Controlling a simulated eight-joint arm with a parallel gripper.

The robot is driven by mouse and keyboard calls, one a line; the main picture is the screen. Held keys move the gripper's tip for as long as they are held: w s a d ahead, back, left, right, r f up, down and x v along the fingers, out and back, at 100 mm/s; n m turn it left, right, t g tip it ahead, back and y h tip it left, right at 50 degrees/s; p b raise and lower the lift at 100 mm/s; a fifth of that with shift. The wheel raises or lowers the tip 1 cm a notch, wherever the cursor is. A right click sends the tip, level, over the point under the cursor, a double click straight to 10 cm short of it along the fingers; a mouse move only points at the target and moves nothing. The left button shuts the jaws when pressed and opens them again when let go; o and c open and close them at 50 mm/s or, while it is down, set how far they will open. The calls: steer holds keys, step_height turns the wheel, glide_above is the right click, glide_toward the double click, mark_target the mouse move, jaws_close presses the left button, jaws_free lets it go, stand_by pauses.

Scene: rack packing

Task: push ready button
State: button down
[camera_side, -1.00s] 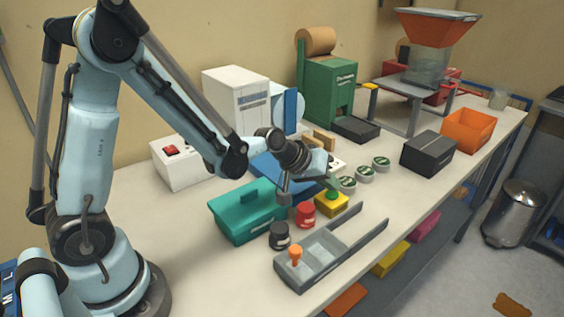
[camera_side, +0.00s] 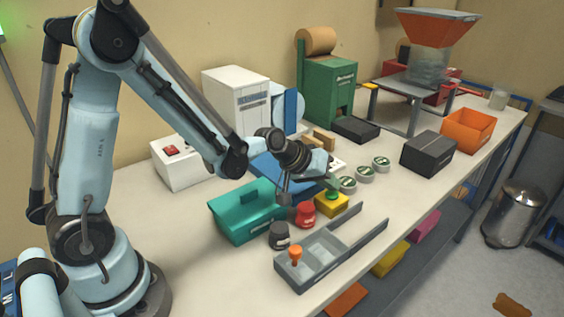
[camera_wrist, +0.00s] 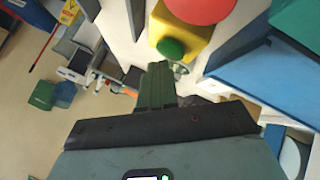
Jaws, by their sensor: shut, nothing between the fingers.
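A green button (camera_side: 332,194) sits on a yellow box (camera_side: 331,206) near the middle of the white table. In the wrist view the green button (camera_wrist: 171,49) and its yellow box (camera_wrist: 168,28) show just beyond my fingertips. My gripper (camera_side: 331,181) is shut and empty, reaching down at the button. In the wrist view its closed green fingers (camera_wrist: 157,78) end beside the button's image. I cannot tell whether the fingertips touch the button.
Several green-topped round pieces (camera_side: 365,174) lie behind the button. An orange bin (camera_side: 469,131) is farther right.

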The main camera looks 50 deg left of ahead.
mark_target(326, 195)
steer(key=shift+r, duration=3)
steer(key=shift+s+r, duration=0.2)
steer(key=shift+s, duration=0.1)
steer(key=s+a+r+m+g+y, duration=0.1)
steer(key=s+m, duration=0.1)
steer(key=s, duration=0.6)
steer(key=s+a+r+m+y, duration=0.1)
steer(key=s+a+m, duration=0.1)
steer(key=s, duration=0.7)
steer(key=shift+m+g+y, duration=0.4)
steer(key=shift+m, duration=0.3)
steer(key=shift+s+r, duration=0.1)
